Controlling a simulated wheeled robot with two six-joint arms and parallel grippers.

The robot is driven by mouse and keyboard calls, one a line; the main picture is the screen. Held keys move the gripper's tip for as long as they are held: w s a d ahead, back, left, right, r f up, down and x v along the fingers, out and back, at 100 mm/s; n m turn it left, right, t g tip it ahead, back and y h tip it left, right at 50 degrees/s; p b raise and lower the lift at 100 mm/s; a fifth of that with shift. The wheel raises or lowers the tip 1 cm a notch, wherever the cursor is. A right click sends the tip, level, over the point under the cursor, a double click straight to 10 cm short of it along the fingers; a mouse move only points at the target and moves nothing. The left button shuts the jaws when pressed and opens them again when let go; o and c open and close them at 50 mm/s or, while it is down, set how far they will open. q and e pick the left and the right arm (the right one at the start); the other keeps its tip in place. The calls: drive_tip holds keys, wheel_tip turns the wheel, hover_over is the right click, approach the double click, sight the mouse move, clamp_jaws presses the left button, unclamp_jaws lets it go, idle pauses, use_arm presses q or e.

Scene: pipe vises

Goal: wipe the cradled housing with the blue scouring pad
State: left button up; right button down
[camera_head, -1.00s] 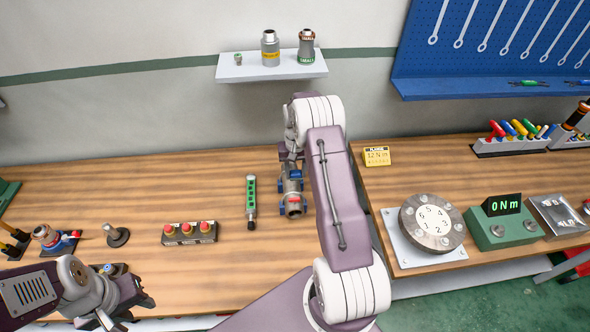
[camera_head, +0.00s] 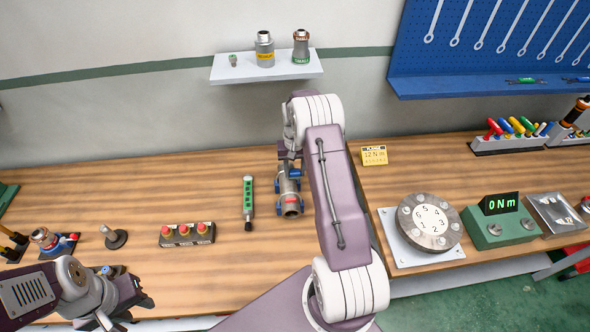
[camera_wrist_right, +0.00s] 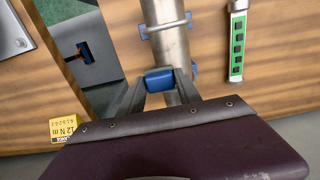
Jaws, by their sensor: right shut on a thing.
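The housing (camera_head: 291,207) is a grey metal cylinder lying in a cradle with blue pads, left of my right forearm. It also shows in the right wrist view (camera_wrist_right: 173,42). My right gripper (camera_wrist_right: 160,82) is shut on the blue scouring pad (camera_wrist_right: 159,78), holding it over the housing. The pad seems to be at the housing's surface, but I cannot tell if they touch. In the head view my right arm hides part of the housing. My left gripper (camera_head: 135,298) is at the bench's front left, away from the housing; its finger opening is unclear.
A green tool (camera_head: 248,203) lies left of the housing. A block with several red buttons (camera_head: 187,234) and a grey post (camera_head: 113,237) stand further left. A yellow display (camera_head: 374,155), a round dial (camera_head: 430,222) and a torque readout (camera_head: 499,205) stand to the right.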

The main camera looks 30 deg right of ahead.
drive_tip(key=r+p, duration=0.1)
drive_tip(key=r, duration=0.1)
drive_tip(key=a+r, duration=0.1)
drive_tip(key=r, duration=0.1)
drive_tip(key=shift+w+p, duration=0.15)
drive_tip(key=shift+p, duration=0.2)
drive_tip(key=shift+d+r+p, duration=0.15)
drive_tip(key=shift+r+p, duration=0.3)
drive_tip(key=shift+r, duration=0.1)
drive_tip(key=shift+d+r+p, duration=0.15)
drive_tip(key=shift+r+p, duration=0.25)
drive_tip(key=shift+r, duration=0.1)
drive_tip(key=shift+r+p, duration=0.5)
drive_tip(key=shift+r, duration=0.1)
drive_tip(key=shift+a+r, duration=0.15)
